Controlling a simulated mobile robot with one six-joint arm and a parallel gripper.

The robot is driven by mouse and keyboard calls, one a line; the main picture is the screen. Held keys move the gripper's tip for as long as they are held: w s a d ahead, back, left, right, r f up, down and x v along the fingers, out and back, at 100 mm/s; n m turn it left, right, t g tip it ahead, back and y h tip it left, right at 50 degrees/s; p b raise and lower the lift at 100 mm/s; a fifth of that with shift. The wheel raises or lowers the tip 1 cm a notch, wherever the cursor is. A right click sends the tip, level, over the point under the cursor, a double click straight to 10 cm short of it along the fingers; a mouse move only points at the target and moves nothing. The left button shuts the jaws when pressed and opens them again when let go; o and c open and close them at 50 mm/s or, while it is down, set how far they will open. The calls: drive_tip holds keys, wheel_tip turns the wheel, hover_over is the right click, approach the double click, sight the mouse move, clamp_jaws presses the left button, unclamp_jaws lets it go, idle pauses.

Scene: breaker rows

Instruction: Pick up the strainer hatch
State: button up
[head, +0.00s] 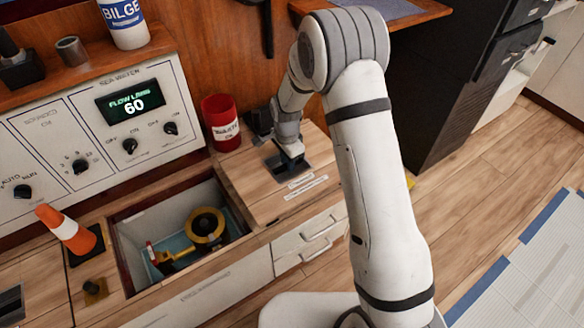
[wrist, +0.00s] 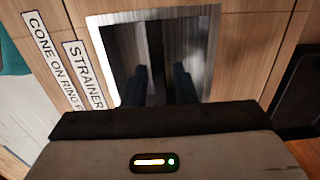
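The strainer hatch appears to be the wooden panel (head: 249,181) right of the open well. A dark metal-framed plate or recess (wrist: 215,20) is set in it, beside a "STRAINER" label (wrist: 83,75) in the wrist view. My gripper (head: 290,160) is over this recess, pointing down. In the wrist view, its two dark fingers (wrist: 161,80) stand apart at the recess, with a darker upright strip, perhaps a pull bar (wrist: 156,45), between them. Contact with the bar cannot be told. The panel lies flat in the counter.
Left of the panel is an open well (head: 125,245) with a yellow ring (head: 206,222) inside. An orange cone (head: 64,228) stands left of it. A red container (head: 221,122) stands behind the panel. The switch panel (head: 100,120) rises behind the counter.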

clamp_jaws()
drive_tip(key=shift+w+r, duration=0.1)
idle(1.0)
